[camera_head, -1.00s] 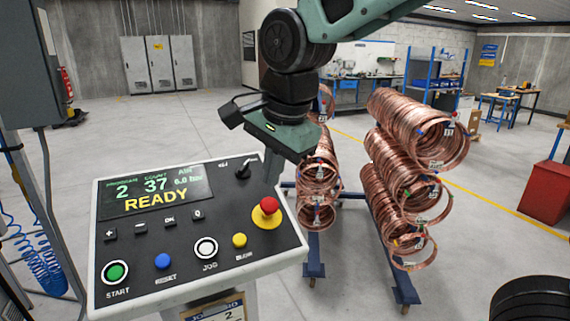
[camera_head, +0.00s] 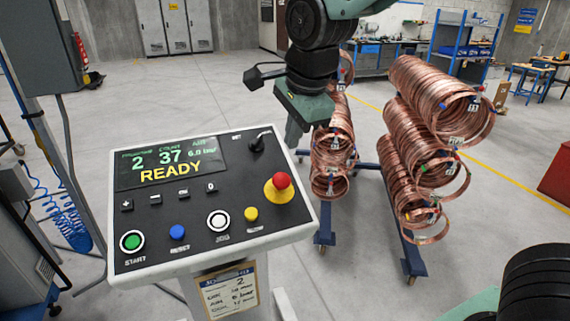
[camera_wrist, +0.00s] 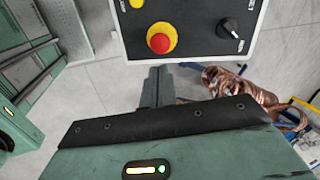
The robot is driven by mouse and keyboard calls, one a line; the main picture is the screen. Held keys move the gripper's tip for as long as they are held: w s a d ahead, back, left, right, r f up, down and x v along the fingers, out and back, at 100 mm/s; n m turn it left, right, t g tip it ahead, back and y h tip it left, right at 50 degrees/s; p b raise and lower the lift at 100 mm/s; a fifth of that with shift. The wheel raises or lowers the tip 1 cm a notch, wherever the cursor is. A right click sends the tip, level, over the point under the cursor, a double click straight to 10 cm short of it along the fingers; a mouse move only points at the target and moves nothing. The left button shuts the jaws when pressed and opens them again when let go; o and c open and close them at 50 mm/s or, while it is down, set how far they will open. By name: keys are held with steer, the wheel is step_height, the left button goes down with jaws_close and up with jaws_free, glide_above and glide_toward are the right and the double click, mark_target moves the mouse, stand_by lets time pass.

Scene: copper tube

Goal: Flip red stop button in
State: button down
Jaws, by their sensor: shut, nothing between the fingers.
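The red stop button (camera_head: 282,181) is a red mushroom head on a yellow collar at the right side of the control panel (camera_head: 128,222). It stands proud of the panel, and the display (camera_head: 170,160) reads READY. The wrist view shows the button (camera_wrist: 159,42) near the top middle, uncovered. My gripper (camera_head: 291,140) points down just beyond the panel's far right edge, behind the button in the head view. Its fingers (camera_wrist: 158,72) are shut and empty, apart from the button, with floor visible around them in the wrist view.
A black selector switch (camera_head: 259,139) stands near the panel's far edge. A yellow button (camera_head: 251,214) and several other buttons lie left of the stop button. Racks of copper coils (camera_head: 425,135) stand beyond the panel to the right. Open floor lies behind.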

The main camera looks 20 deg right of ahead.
mark_target(283, 177)
steer(key=p+x, duration=0.2)
steer(key=x, duration=0.7)
steer(key=shift+f, duration=0.1)
steer(key=shift+w+f+p, duration=0.1)
steer(key=shift+f+p, duration=0.15)
steer(key=shift+p, duration=0.05)
